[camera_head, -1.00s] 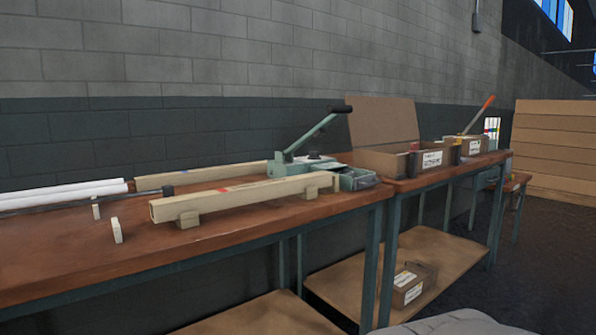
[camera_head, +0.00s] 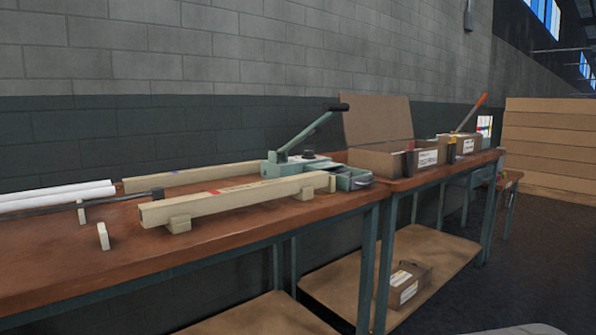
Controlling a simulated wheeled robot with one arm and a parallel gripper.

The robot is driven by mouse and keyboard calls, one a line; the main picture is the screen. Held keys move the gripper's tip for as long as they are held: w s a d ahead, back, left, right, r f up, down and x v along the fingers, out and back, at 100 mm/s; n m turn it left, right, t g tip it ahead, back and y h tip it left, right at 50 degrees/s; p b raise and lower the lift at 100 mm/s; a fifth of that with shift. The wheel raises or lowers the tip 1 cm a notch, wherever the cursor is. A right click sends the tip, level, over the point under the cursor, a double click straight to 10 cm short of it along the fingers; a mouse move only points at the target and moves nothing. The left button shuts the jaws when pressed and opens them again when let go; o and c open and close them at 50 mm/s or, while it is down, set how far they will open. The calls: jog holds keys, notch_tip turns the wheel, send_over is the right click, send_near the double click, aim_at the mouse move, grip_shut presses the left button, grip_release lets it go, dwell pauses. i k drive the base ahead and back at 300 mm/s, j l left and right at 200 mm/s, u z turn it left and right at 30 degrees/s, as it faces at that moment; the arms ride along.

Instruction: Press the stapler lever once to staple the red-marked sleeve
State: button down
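The green stapler (camera_head: 292,168) stands at the right end of the near wooden bench. Its lever (camera_head: 310,133) is raised and slants up to the right, with a black grip (camera_head: 338,108) at its end. A long beige square sleeve (camera_head: 235,199) with a small red mark near its middle lies in front of the stapler on two small blocks (camera_head: 179,224). Its right end is close to the stapler's front; I cannot tell whether it touches. A second beige sleeve (camera_head: 196,177) lies behind, running toward the stapler's left side. My gripper is not in view.
White tubes (camera_head: 56,196) and a dark rod (camera_head: 125,197) lie at the bench's left, near small upright white pieces (camera_head: 103,237). A second bench at right holds cardboard boxes (camera_head: 427,157) and an orange-handled tool (camera_head: 472,112). Open floor (camera_head: 480,285) lies at lower right.

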aim_at(333, 109)
jog(key=i+j+z, duration=0.2)
jog(key=j+z, duration=0.15)
jog(key=j, duration=0.35)
jog(key=i+j+z, duration=0.1)
jog(key=j+z, duration=0.3)
jog(key=j, duration=0.25)
jog(key=j+z, duration=0.35)
jog(key=j, duration=0.35)
